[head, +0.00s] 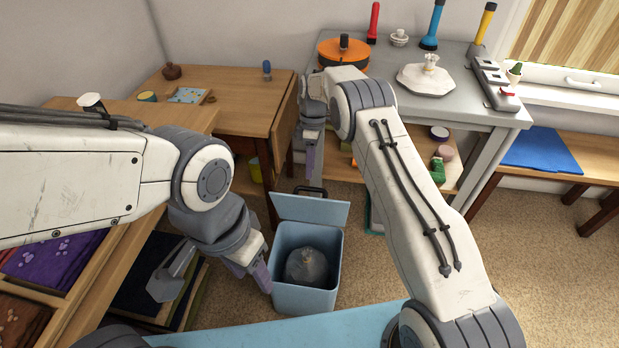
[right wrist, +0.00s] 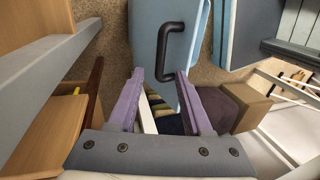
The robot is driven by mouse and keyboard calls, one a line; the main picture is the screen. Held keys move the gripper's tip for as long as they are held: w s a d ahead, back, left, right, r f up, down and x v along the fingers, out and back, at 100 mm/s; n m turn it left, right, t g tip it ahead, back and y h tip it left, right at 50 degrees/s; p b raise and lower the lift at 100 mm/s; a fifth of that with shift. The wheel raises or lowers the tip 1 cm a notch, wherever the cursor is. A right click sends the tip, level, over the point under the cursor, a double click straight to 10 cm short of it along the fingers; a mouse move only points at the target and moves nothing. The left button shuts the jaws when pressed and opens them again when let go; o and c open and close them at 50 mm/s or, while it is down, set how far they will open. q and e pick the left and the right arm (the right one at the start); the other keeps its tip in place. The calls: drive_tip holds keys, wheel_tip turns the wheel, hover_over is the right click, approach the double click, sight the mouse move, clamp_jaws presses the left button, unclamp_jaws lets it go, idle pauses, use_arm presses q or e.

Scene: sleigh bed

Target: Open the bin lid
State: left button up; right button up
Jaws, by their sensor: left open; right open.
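The light blue bin (head: 307,298) stands on the carpet in the middle of the head view. Its lid (head: 325,211) is raised and tilted at the back of the opening, and a grey bag (head: 307,267) shows inside. The lid has a black handle (right wrist: 172,45) on its outer face. My right gripper (right wrist: 162,75) is open, with the handle's lower end close to its fingertips; no grip shows. In the head view my right gripper (head: 311,150) hangs behind and above the lid, partly hidden. My left gripper (head: 257,277) is open beside the bin's left wall.
A wooden desk (head: 240,105) stands behind and left of the bin. A grey table (head: 460,90) with flashlights and dishes is behind my right arm. Open shelving (head: 60,300) is at the left. Carpet is free at the right (head: 535,260).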

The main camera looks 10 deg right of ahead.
drive_tip(key=shift+v, duration=1.95)
drive_tip(key=shift+c, duration=0.3)
